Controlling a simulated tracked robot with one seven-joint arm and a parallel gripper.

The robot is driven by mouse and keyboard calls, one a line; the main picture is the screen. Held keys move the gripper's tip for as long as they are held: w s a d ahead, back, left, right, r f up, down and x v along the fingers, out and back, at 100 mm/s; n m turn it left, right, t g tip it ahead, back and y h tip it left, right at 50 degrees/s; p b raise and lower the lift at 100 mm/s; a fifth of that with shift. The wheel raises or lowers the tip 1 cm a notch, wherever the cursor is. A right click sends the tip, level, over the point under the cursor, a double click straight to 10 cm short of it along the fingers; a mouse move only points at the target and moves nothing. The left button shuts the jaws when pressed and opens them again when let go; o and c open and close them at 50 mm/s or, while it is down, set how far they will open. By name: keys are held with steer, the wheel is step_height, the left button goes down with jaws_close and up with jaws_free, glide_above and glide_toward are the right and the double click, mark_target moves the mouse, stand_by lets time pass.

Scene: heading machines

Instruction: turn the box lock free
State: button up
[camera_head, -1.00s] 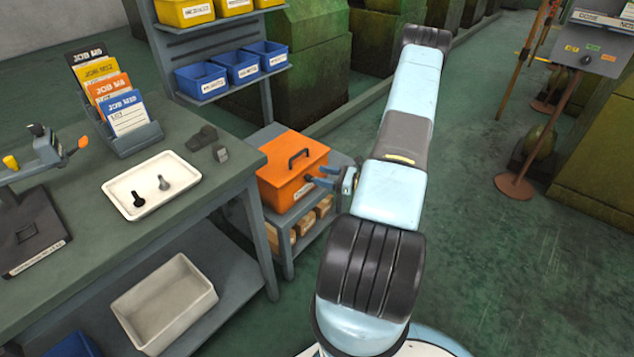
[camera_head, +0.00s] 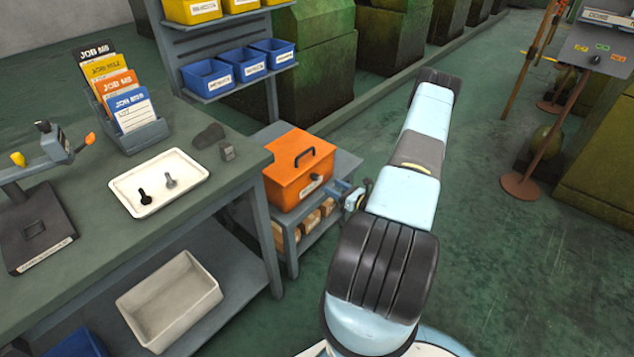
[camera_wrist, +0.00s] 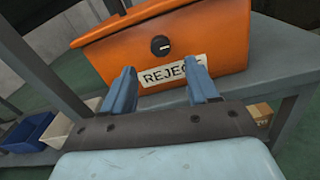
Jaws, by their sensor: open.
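The orange box (camera_head: 290,180) with a black top handle stands on a small grey shelf unit right of the workbench. Its lock (camera_head: 316,177) is a round black knob on the front face. In the wrist view the lock (camera_wrist: 160,46) shows a pale slot lying nearly level, above a white REJECT label (camera_wrist: 180,74). My gripper (camera_wrist: 160,88) is open and empty, with its two blue fingers apart in front of the label, below the lock. In the head view my gripper (camera_head: 343,193) is right of the box front, apart from the lock.
Blue bins (camera_head: 208,78) hang on the rack behind. Cartons (camera_head: 310,221) lie on the shelf below the box.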

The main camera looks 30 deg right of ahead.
mark_target(317, 178)
steer(key=x, duration=0.7)
steer(key=shift+w, duration=0.25)
steer(key=shift+c, duration=0.2)
